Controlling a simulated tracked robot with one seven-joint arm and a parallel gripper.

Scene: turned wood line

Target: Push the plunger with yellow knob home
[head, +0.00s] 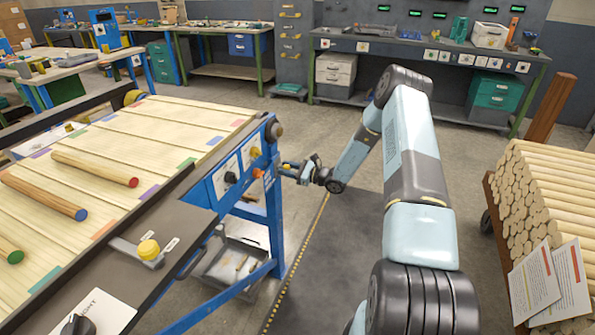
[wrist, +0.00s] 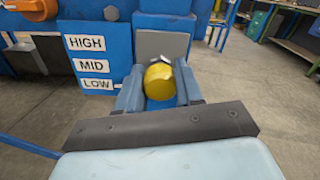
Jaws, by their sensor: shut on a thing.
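The plunger's yellow knob (wrist: 160,82) sits between the two blue-grey fingers of my gripper (wrist: 159,88) in the wrist view, in front of a grey plate (wrist: 162,45) on a blue housing. My gripper is shut on this knob. In the head view my gripper (head: 296,170) is at the right end of the blue line frame, and a small yellow spot of the knob shows at its tip. The plunger's shaft is hidden, so I cannot tell how far it stands out.
A blue panel with HIGH, MID and LOW labels (wrist: 90,64) is left of my gripper. Wooden rods (head: 95,168) lie on the slatted bed. A stack of dowels (head: 545,205) stands right.

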